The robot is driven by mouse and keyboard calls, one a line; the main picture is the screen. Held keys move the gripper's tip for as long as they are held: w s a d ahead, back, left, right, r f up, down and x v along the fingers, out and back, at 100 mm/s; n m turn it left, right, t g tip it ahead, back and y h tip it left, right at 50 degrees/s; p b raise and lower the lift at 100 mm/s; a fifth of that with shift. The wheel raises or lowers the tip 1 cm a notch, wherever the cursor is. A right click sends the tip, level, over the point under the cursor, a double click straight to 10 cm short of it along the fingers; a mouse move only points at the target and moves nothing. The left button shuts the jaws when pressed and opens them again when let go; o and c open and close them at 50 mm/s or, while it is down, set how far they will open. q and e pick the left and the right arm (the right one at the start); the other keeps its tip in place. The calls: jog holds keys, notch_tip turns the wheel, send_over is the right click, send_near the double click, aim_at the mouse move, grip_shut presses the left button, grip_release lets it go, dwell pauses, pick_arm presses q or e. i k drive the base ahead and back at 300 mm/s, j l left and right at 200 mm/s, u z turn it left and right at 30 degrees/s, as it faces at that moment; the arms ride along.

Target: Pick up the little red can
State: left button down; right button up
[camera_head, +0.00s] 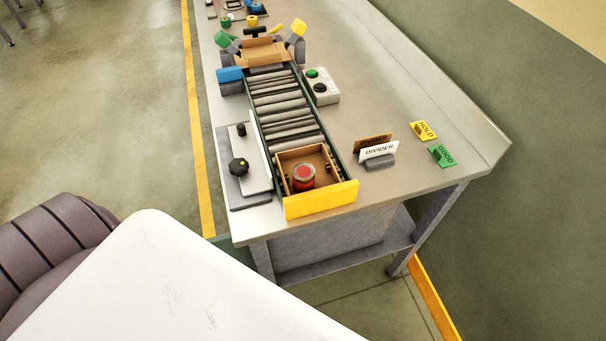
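The little red can (304,177) stands upright in an open brown box (327,156) at the near end of the roller conveyor. Its round top shows a pale rim around a red middle. Neither of my grippers is in view.
The roller conveyor (286,108) runs away along the grey bench (400,90). Black knobs (238,167) stand left of the box. A control box (320,87), a divider sign (379,152) and hold (424,131) and good (441,155) tags are to the right.

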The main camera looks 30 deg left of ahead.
aim_at(303, 173)
jog(key=k+l+u, duration=0.1)
jog(key=u, duration=0.25)
jog(key=k+l+u, duration=0.1)
jog(key=u, duration=0.2)
jog(key=k+l+u, duration=0.1)
jog(key=u, duration=0.25)
jog(key=k+j, duration=0.05)
